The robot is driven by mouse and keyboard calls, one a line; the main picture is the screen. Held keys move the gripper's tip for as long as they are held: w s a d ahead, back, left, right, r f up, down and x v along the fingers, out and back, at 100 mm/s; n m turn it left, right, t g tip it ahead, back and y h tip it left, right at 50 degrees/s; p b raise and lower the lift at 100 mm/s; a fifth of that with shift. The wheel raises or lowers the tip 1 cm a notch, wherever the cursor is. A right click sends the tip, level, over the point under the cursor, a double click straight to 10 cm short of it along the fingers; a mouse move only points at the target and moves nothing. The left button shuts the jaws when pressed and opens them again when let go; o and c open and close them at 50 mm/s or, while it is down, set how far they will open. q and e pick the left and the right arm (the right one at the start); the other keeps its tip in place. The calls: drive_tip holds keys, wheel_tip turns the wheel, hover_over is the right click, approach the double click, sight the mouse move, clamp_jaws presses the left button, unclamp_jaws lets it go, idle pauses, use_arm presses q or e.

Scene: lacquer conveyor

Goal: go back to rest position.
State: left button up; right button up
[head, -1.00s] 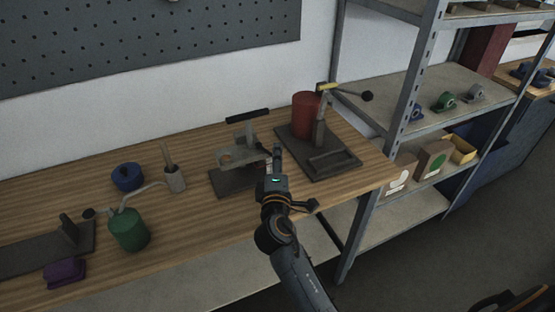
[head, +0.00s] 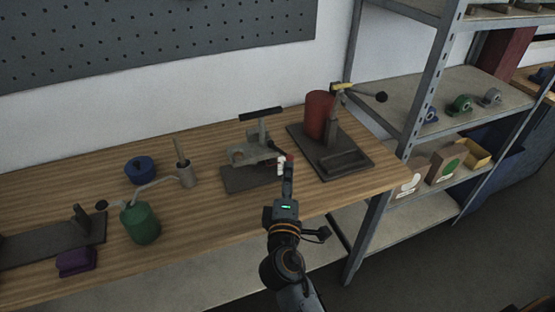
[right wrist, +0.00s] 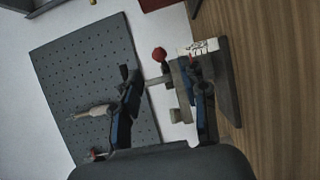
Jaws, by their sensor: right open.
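My right gripper (head: 287,178) is at the front edge of the wooden workbench (head: 215,215), in front of a grey clamp fixture with a black bar handle (head: 262,114). In the right wrist view its two fingers (right wrist: 165,112) stand apart with nothing gripped between them. Beyond them are a red ball (right wrist: 158,54) and a white marked block (right wrist: 198,47) by the fixture. A small white and red piece (head: 282,165) shows just past the fingertips in the head view. My left gripper is not in view.
A red cylinder (head: 319,115) stands on a dark-based fixture to the right. A green can (head: 140,222), a blue round part (head: 140,170) and a purple block (head: 76,261) are on the left. A metal shelf (head: 430,100) stands right of the bench.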

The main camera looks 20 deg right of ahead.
drive_tip(key=s+d+f+m+g, duration=0.2)
drive_tip(key=f, duration=0.1)
drive_tip(key=s+d+f+m+g, duration=0.1)
drive_tip(key=s+d+f+m, duration=0.2)
drive_tip(key=shift+s+d+f+g, duration=0.15)
drive_tip(key=shift+s+g, duration=0.05)
drive_tip(key=shift+g, duration=0.2)
drive_tip(key=s+a+f+m+g+y, duration=0.25)
drive_tip(key=s+f+g+y, duration=0.2)
drive_tip(key=s, duration=0.65)
drive_tip(key=s+a+f+m+g+y, duration=0.1)
drive_tip(key=s+f+m+g+y, duration=0.35)
drive_tip(key=s, duration=0.65)
wheel_tip(320, 180, down, 28)
drive_tip(key=s+g+h, duration=0.2)
drive_tip(key=s+d+f, duration=0.3)
drive_tip(key=s+f, duration=1.2)
drive_tip(key=s, duration=0.1)
drive_tip(key=shift+d+n+g, duration=0.15)
drive_tip(key=shift+n+g, duration=0.25)
drive_tip(key=shift+f, duration=0.1)
